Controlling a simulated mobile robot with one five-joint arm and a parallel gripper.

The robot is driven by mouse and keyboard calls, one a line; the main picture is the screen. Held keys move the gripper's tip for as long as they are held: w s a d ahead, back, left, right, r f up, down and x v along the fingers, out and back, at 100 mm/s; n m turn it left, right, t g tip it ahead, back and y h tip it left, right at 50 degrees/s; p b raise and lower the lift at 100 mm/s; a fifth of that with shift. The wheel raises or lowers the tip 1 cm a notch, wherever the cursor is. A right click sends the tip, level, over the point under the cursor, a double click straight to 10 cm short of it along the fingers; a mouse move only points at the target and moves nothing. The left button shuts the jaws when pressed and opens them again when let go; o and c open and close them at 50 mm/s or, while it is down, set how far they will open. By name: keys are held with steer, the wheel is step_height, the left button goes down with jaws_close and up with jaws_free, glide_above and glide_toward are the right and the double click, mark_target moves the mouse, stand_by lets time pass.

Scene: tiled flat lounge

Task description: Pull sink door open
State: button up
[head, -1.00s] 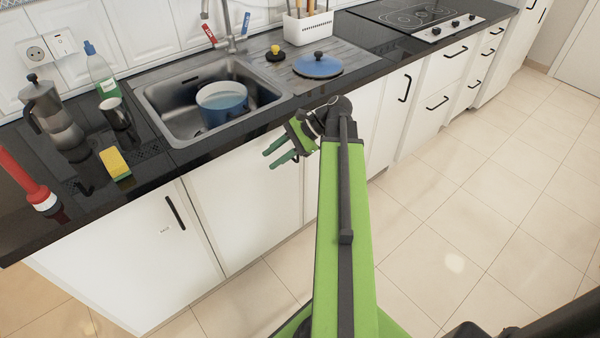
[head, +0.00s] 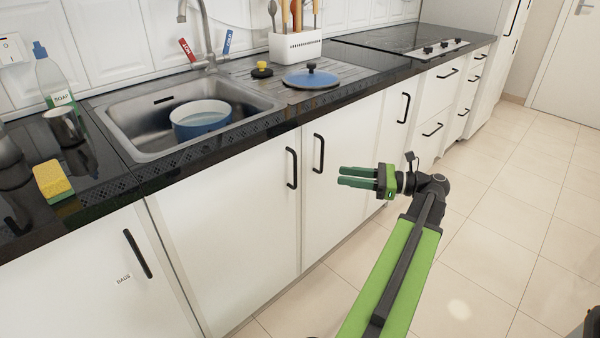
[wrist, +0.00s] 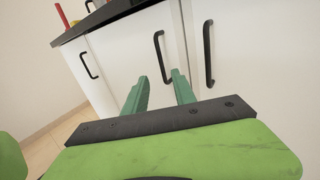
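The white sink door (head: 225,220) is closed below the sink (head: 150,150). Its black vertical handle (head: 291,168) is near its right edge, and it also shows in the wrist view (wrist: 163,57). My gripper (head: 339,176) is in front of the cabinets, right of this handle in the head view and apart from it. Its green fingers (wrist: 158,76) point toward the cabinet fronts, spread with nothing between them. In the wrist view, the sink door handle is just beyond the gap between the fingertips.
The neighbouring door's handle (head: 318,153) stands close to the right of the sink door handle. A door labelled BAGS (head: 90,285) is at left. The dark countertop (head: 235,135) overhangs the doors.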

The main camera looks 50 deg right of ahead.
steer(key=x, duration=1.3)
steer(key=shift+w+a, duration=0.2)
steer(key=shift+w, duration=0.1)
jaws_close()
stand_by(0.5)
